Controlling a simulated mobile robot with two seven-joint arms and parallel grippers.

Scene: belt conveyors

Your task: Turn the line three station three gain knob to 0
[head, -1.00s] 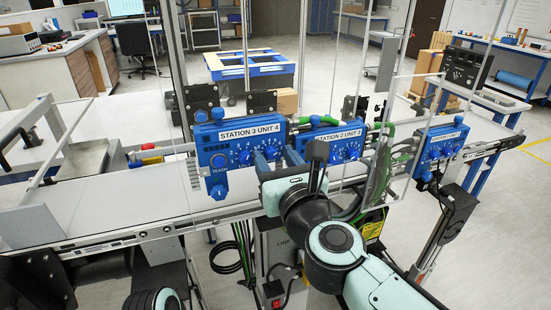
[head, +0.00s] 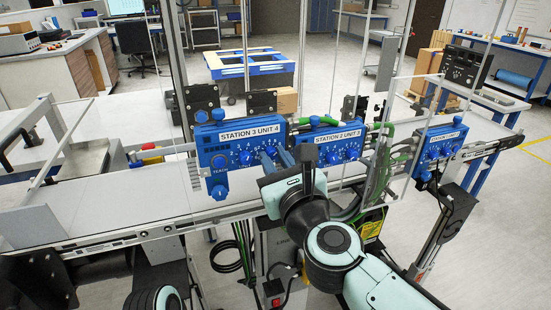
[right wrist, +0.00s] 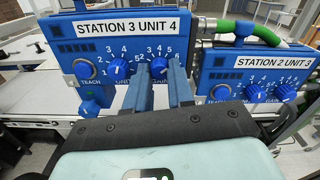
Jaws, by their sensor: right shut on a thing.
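The blue station 3 control box (head: 206,150), labelled "STATION 3 UNIT 4", stands at the back of the conveyor. In the right wrist view its gain knob (right wrist: 159,68) is the right one of two blue dials; its pointer setting is hard to read. My right gripper (head: 268,157) is at this knob. Its two blue fingers (right wrist: 163,82) are shut on the knob and cover part of the dial and the "GAIN" label. The left dial knob (right wrist: 117,69) is free beside it. My left gripper does not show.
The station 2 box (head: 338,143) with similar knobs is close to the right, with green hoses beside it. Another box (head: 441,143) is farther right. A blue teach knob (right wrist: 86,80) is at the left. Thin clear panels and posts stand around the belt (head: 130,203).

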